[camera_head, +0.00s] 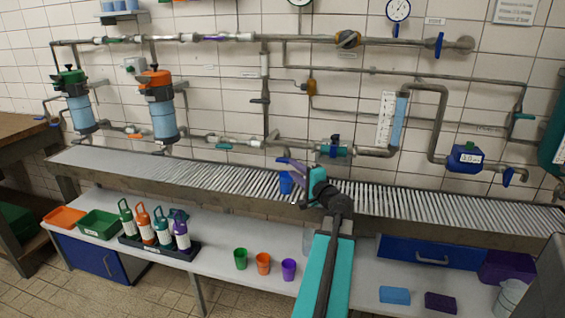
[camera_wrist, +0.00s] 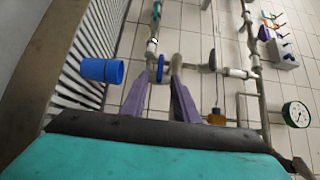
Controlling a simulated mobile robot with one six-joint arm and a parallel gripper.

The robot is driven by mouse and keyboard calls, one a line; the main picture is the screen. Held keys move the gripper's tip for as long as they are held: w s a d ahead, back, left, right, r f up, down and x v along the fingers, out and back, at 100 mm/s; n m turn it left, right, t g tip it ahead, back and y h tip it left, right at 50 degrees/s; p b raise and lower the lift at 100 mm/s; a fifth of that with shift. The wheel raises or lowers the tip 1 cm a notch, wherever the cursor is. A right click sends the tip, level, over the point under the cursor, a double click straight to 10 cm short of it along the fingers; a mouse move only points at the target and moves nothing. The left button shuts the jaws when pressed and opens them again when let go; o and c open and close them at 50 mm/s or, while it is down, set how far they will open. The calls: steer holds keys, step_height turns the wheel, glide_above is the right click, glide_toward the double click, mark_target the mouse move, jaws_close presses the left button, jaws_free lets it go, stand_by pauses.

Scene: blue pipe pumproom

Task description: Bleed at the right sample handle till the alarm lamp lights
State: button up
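My gripper (camera_head: 288,163) has two purple fingers and reaches over the grating toward the wall pipes. In the wrist view its fingers (camera_wrist: 158,95) stand apart with nothing clamped between them. A slim blue handle (camera_wrist: 160,68) shows in the gap, just beyond the fingertips; I cannot tell if they touch it. I cannot pick out the alarm lamp for certain.
A slatted grating (camera_head: 420,203) runs along the wall under the pipes. A teal valve (camera_head: 335,148) sits just right of my gripper. Green, orange and purple cups (camera_head: 263,263) and several bottles (camera_head: 162,226) stand on the lower shelf. A gauge (camera_wrist: 295,113) hangs above.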

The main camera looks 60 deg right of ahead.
mark_target(286, 162)
steer(key=shift+p+x, duration=0.3)
steer(key=shift+x, duration=3.5)
